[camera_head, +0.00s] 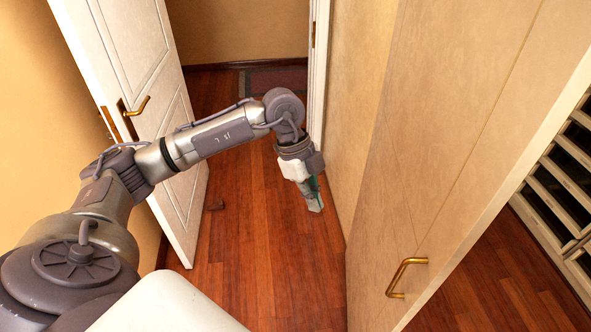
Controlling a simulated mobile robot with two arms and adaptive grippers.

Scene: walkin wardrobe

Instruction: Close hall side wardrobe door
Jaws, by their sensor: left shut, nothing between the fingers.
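The wardrobe door (452,140) is the large tan wooden panel on the right, standing open at an angle. Its brass handle (407,277) is near the lower part of the panel, close to its free edge. My left arm reaches in from the left, and my left gripper (315,208) points down in the middle of the view. The gripper is shut and empty, to the left of the tan panel and apart from the handle. My right gripper is not in the view.
A white room door (180,215) with a brass lever stands open at the left. A doorway with a dark mat (275,80) is behind. A slatted white unit (562,185) is at the far right.

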